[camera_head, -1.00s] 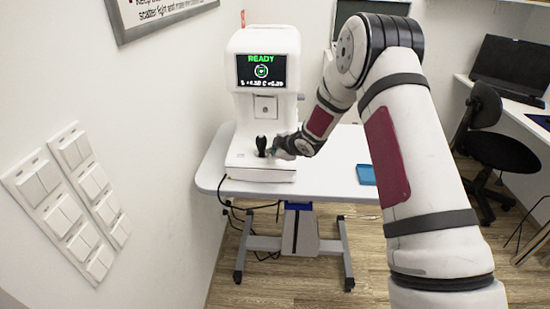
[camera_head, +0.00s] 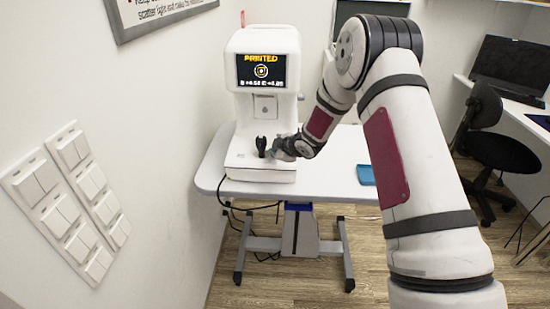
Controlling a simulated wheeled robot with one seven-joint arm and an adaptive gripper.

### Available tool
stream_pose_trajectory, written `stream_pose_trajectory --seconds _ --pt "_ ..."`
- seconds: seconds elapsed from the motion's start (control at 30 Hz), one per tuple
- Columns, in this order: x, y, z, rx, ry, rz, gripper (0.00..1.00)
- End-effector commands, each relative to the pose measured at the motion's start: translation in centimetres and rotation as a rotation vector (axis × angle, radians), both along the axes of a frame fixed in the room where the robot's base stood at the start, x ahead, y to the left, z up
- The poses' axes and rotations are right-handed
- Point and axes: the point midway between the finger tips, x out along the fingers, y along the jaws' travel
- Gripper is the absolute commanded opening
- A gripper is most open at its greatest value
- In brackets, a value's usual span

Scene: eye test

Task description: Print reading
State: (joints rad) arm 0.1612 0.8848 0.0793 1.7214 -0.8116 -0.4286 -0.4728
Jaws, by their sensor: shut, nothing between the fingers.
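The white eye-test machine (camera_head: 262,110) stands on the left part of a white table. Its screen (camera_head: 261,70) shows orange text that looks like "PRINTED", an orange round icon and a line of small figures. A black joystick (camera_head: 261,146) stands upright on the machine's base (camera_head: 245,172). My gripper (camera_head: 276,153) is shut and empty, at the base just right of the joystick. Its fingertips are small and partly hidden, so I cannot tell whether they touch the base or the joystick.
The white table (camera_head: 335,160) has free room to the right, with a blue tray (camera_head: 366,175) near its right edge. Wall switches (camera_head: 70,200) are at left. A black chair (camera_head: 497,140) and a desk with a monitor (camera_head: 512,65) are at right.

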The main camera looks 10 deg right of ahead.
Motion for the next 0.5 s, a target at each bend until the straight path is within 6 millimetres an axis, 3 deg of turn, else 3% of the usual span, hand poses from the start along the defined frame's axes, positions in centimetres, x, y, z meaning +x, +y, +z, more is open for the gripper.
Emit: stream_pose_trajectory --seconds 0.5 --pt "-0.2 0.0 1.2 0.001 0.000 -0.001 0.00"
